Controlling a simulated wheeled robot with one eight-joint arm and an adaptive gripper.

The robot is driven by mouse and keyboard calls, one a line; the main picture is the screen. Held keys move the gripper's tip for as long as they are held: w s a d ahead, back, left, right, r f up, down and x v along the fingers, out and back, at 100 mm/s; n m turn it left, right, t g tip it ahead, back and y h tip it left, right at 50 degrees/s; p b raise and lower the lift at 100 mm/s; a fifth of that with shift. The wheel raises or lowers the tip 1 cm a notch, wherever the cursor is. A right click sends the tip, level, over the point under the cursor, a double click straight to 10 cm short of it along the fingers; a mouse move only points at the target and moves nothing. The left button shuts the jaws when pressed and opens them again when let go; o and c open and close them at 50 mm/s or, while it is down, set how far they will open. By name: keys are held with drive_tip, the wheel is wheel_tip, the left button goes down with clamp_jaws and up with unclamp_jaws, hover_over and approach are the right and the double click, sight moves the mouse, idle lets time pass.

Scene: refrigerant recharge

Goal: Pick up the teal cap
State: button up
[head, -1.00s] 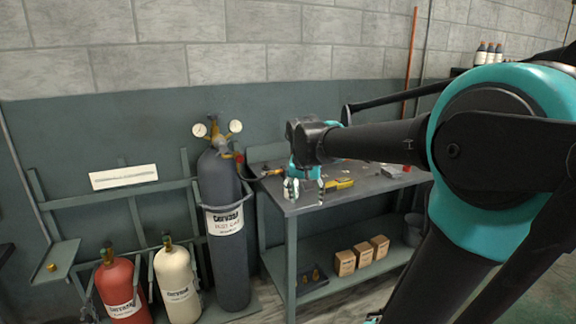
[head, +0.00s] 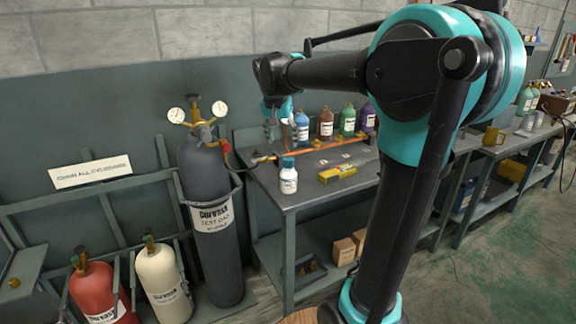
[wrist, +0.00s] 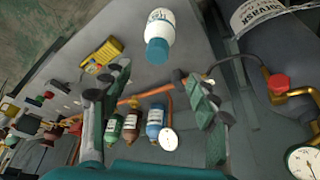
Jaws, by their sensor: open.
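The teal cap (head: 288,162) sits on top of a small white bottle (head: 288,181) that stands upright at the left front of the grey bench (head: 285,200). In the wrist view the teal cap (wrist: 157,51) and the white bottle (wrist: 160,22) are at the top centre, ahead of the fingers. My gripper (head: 272,128) is above the back left of the bench, behind and a little left of the cap. In the wrist view my gripper (wrist: 151,74) has its two fingers wide apart, empty, and not touching the cap.
Blue (head: 301,126), brown (head: 325,123), green (head: 348,120) and purple bottles stand behind an orange pipe. A yellow object (head: 337,172) lies right of the white bottle. A tall grey cylinder (head: 212,215) with gauges stands left of the bench. The bench front is mostly clear.

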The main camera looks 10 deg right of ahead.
sight(288, 158)
drive_tip(key=x, duration=0.6)
drive_tip(key=shift+f, duration=0.15)
drive_tip(key=shift+d+x, duration=0.15)
drive_tip(key=shift+x, duration=1.2)
drive_tip(key=shift+d+x, duration=0.2)
drive_tip(key=shift+x, duration=1.15)
drive_tip(key=shift+w, duration=0.1)
drive_tip(key=c, duration=1)
drive_tip(key=shift+r, duration=0.2)
